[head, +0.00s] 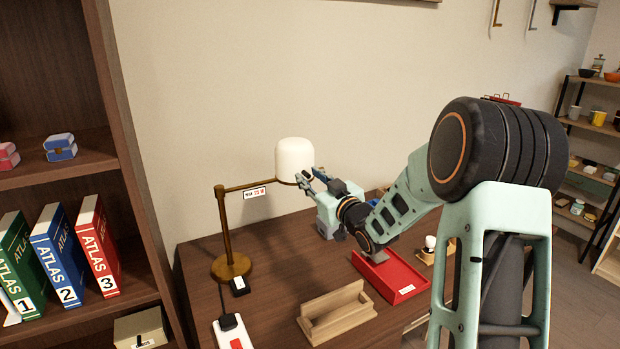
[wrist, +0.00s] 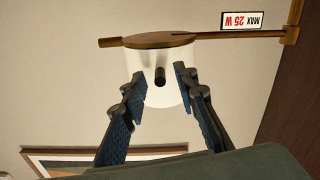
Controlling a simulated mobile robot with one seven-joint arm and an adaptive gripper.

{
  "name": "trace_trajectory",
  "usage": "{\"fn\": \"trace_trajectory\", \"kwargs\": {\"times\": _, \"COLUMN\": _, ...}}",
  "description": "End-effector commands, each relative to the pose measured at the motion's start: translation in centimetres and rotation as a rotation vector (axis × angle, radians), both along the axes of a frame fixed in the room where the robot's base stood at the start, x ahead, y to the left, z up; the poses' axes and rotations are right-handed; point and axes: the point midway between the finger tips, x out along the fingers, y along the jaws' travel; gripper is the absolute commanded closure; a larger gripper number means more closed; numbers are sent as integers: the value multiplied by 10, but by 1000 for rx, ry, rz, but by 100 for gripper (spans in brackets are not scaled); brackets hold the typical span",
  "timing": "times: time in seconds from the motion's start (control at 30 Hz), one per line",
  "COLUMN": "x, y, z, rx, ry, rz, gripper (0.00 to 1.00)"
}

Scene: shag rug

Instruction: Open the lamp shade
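The lamp has a white rounded shade (head: 295,157) on a brass arm and stand (head: 222,222), standing on the wooden table. My gripper (head: 308,180) is at the lower right side of the shade. In the wrist view, which looks upside down, the white shade (wrist: 166,62) is straight ahead, with a small dark knob (wrist: 160,76) on its side. My gripper's fingers (wrist: 158,84) are spread with the knob between their tips in the picture. I see a gap on both sides of the knob; whether the tips reach its depth is unclear.
A red tray (head: 405,278), a wooden holder (head: 335,315) and a white-and-red switch box (head: 232,335) lie on the table. A bookshelf with atlases (head: 57,255) stands at the left. A plain wall is behind the lamp.

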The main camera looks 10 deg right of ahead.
Motion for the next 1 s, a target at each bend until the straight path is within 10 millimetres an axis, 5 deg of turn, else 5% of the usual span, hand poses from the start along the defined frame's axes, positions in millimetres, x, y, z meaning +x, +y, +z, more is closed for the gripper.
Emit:
{"fn": "trace_trajectory", "kwargs": {"times": 0.3, "x": 3, "y": 1, "z": 0, "rx": 0, "ry": 0, "rz": 0, "gripper": 73}}
{"fn": "trace_trajectory", "kwargs": {"times": 0.57, "x": 2, "y": 1, "z": 0, "rx": 0, "ry": 0, "rz": 0, "gripper": 100}}
{"fn": "trace_trajectory", "kwargs": {"times": 1.0, "x": 2, "y": 1, "z": 1, "rx": -1, "ry": 3, "rz": 0, "gripper": 100}}
